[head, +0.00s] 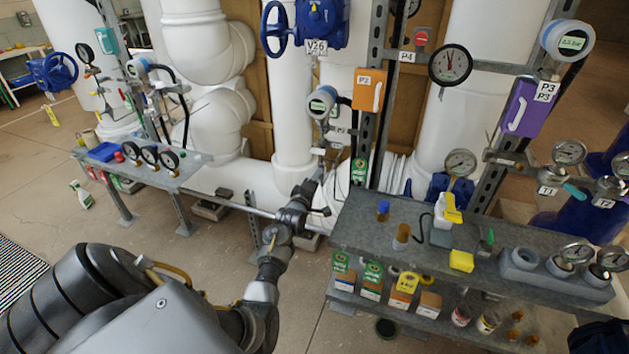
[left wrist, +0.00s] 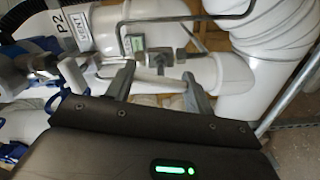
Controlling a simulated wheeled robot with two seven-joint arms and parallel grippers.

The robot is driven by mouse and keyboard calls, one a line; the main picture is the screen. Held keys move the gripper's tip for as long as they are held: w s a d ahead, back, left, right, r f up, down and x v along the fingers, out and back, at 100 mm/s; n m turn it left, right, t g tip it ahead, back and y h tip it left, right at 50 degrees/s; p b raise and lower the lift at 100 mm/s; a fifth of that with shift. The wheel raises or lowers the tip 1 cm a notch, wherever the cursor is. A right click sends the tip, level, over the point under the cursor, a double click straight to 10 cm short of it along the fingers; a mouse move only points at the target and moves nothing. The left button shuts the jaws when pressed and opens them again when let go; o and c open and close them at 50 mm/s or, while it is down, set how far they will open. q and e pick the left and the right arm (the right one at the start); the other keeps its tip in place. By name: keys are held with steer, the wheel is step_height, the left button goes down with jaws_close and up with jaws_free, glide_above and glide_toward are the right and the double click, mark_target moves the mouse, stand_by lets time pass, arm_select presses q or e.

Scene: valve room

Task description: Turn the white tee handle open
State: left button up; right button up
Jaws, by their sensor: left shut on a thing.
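The white tee handle (left wrist: 160,82) shows in the left wrist view as a short pale bar at a small metal valve (left wrist: 160,60) on a thin pipe. My left gripper (left wrist: 158,88) has one finger at each end of the bar and is shut on it. In the head view my left gripper (head: 316,200) is in front of the white pipes, below the P2 tag, and it hides the handle there. My right gripper is not in view.
A grey shelf bench (head: 345,232) with bottles and boxes stands just right of my left gripper. An orange P2 box (head: 369,89) hangs above it. A small gauge table (head: 190,178) is at left. Open floor (head: 150,235) lies left of my arm.

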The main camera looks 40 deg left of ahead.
arm_select(q)
steer(key=shift+f+n+p, duration=0.1)
steer(key=shift+n+p, duration=0.3)
steer(key=shift+n, duration=1.2)
steer(key=o, duration=1)
steer(key=shift+s, duration=0.1)
steer(key=b+v, duration=0.1)
steer(key=v, duration=0.9)
steer(key=shift+s+d, duration=0.15)
steer(key=shift+s, duration=0.15)
